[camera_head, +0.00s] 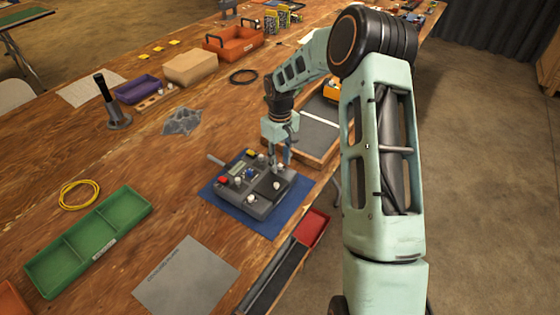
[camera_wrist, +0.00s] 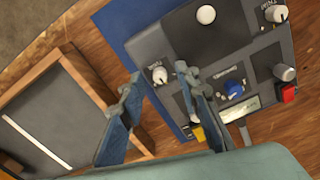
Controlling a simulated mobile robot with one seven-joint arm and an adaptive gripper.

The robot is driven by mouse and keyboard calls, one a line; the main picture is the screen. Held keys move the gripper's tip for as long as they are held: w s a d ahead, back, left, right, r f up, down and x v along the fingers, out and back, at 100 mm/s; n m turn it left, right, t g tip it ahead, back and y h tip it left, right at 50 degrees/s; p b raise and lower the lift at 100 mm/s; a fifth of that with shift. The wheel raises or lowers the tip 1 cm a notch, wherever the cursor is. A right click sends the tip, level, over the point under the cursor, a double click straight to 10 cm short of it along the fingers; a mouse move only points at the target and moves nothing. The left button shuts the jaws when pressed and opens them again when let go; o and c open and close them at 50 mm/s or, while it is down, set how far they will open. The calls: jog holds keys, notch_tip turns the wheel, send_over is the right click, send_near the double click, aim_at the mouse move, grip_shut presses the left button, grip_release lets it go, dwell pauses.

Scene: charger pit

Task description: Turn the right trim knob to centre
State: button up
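The dark grey control box (camera_head: 262,208) sits on a blue mat (camera_head: 272,225) near the table's right edge. In the wrist view, a pale knob (camera_wrist: 163,75) with a small label stands on the box's side nearest my gripper; it looks like the right trim knob. Another pale labelled knob (camera_wrist: 276,13) is at the upper right. My gripper (camera_head: 280,163) points down over the box's far right part. In the wrist view my gripper (camera_wrist: 164,88) is open, its fingers on either side of the near knob. I cannot tell whether they touch it. The knob's pointer is too small to read.
The box also carries a white ball-topped stick (camera_wrist: 206,15), a blue knob (camera_wrist: 234,88), a red button (camera_wrist: 288,93) and a yellow button (camera_wrist: 198,133). A wooden-framed tray (camera_wrist: 62,105) lies beside it. A green tray (camera_head: 90,240) is at left.

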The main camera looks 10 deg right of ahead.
aim_at(280, 165)
notch_tip(280, 165, up, 12)
jog(key=shift+f, duration=0.15)
dwell(0.5)
